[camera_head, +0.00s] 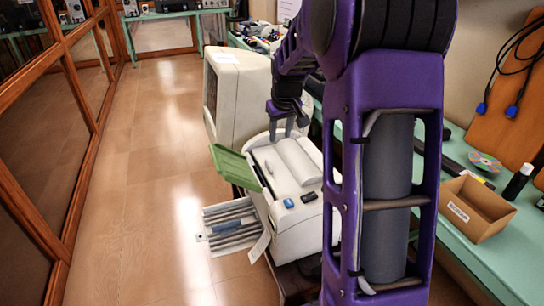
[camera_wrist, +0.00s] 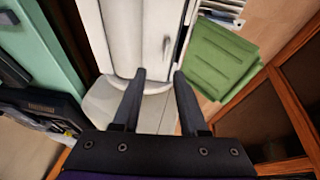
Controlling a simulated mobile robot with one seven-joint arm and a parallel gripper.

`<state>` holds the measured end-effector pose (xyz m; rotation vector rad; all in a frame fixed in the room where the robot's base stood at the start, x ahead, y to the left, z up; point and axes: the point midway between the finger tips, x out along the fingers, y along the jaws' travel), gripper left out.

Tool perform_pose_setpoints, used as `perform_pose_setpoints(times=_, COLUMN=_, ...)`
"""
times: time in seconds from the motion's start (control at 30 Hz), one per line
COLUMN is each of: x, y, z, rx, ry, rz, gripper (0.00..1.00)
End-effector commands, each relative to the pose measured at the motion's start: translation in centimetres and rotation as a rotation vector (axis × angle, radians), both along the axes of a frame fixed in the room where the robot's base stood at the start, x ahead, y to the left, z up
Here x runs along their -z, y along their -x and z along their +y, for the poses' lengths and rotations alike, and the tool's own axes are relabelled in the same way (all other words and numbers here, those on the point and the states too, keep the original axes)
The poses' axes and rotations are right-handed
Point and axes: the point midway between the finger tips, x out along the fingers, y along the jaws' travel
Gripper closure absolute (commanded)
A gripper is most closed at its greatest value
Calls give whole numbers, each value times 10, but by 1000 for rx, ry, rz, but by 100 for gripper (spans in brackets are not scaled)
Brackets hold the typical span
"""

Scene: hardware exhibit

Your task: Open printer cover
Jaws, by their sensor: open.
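The white printer (camera_head: 308,218) stands in the middle of the head view, right of the open floor, with its ridged top cover (camera_head: 297,160) lying flat on it. A green flap (camera_head: 233,165) sticks out from its left side, and a grey slatted tray (camera_head: 232,230) is low in front. My gripper (camera_head: 281,133) is open and empty, pointing down over the far end of the printer. In the wrist view my open gripper's (camera_wrist: 160,74) fingertips overlap the edge of the white top (camera_wrist: 130,35); I cannot tell whether they touch. The green flap (camera_wrist: 222,60) lies to their right.
A beige monitor (camera_head: 238,90) stands just beyond the printer. A green table (camera_head: 480,235) with a cardboard box (camera_head: 472,208) runs along the right. My arm hides part of the printer's right side. Wood-framed glass cabinets (camera_head: 50,110) line the left; the floor (camera_head: 150,170) between is clear.

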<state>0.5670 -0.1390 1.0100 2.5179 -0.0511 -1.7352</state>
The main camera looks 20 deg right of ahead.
Motion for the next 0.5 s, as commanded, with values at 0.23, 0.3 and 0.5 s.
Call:
perform_pose_setpoints(times=0.23, x=9, y=-11, z=9, rx=23, ry=-92, rz=-28, gripper=57)
perform_pose_setpoints(times=0.3, x=16, y=-13, z=10, rx=23, ry=-92, rz=-28, gripper=57)
perform_pose_setpoints(times=0.5, x=51, y=-27, z=10, rx=21, ry=-91, rz=-24, gripper=57)
